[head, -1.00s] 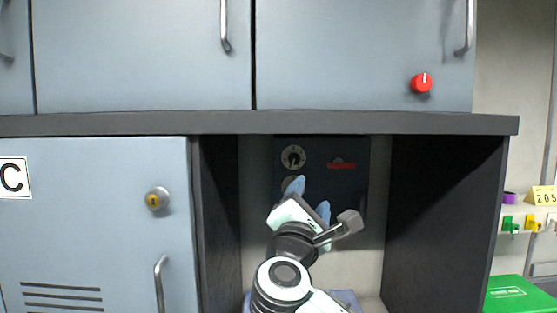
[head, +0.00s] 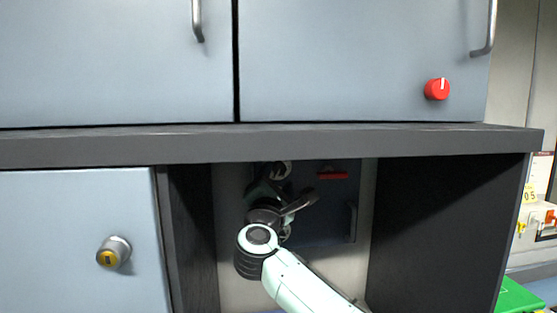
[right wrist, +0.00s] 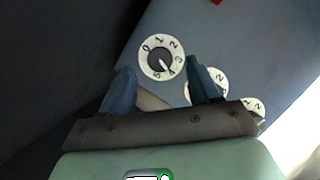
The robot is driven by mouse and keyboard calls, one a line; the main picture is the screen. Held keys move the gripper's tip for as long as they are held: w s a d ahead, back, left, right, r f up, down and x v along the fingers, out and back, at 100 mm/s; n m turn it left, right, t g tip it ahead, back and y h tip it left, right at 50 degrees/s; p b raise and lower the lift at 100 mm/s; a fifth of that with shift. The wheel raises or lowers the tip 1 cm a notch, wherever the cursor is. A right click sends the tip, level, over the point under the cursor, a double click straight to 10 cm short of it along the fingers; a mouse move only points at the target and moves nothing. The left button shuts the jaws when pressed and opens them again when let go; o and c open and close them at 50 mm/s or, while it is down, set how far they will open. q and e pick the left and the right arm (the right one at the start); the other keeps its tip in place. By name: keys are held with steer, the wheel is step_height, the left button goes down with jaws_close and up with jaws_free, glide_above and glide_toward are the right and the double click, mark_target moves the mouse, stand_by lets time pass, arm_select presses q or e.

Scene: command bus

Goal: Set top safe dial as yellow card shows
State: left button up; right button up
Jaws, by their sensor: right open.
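The dark blue safe (head: 325,225) stands in the niche under the dark shelf. Its top dial (right wrist: 161,57), a white ring with a dark centre, shows clearly in the right wrist view; its pointer aims lower right, about between 3 and 5. In the head view the arm partly covers it. My right gripper (right wrist: 161,82) is open, its two blue fingers just below the dial, one on each side, apart from it as far as I can tell. The yellow card (head: 529,195) is at the right edge; I read "05", its left digit hidden. My left gripper is not in view.
Two lower dials, a middle one (right wrist: 218,80) and a bottom one (right wrist: 254,106), are partly hidden by my gripper. The dark shelf (head: 300,142) and niche side walls (head: 440,220) hem in the arm. A red knob (head: 437,89) is on the upper cabinet.

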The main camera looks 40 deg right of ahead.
mark_target(279, 170)
steer(key=p+x, duration=0.1)
steer(key=x, duration=0.2)
steer(key=shift+w+d+r, duration=0.2)
steer(key=shift+w+r, duration=0.05)
steer(key=shift+w+d+f+p, duration=0.1)
steer(key=shift+w+d+p, duration=0.1)
steer(key=shift+w+p, duration=0.1)
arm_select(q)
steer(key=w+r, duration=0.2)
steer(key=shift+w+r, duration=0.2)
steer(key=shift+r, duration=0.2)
arm_select(e)
steer(key=shift+s, duration=0.1)
steer(key=shift+s, duration=0.1)
steer(key=shift+c, duration=0.9)
steer(key=c, duration=0.9)
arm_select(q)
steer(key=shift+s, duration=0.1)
arm_select(e)
steer(key=shift+o, duration=0.2)
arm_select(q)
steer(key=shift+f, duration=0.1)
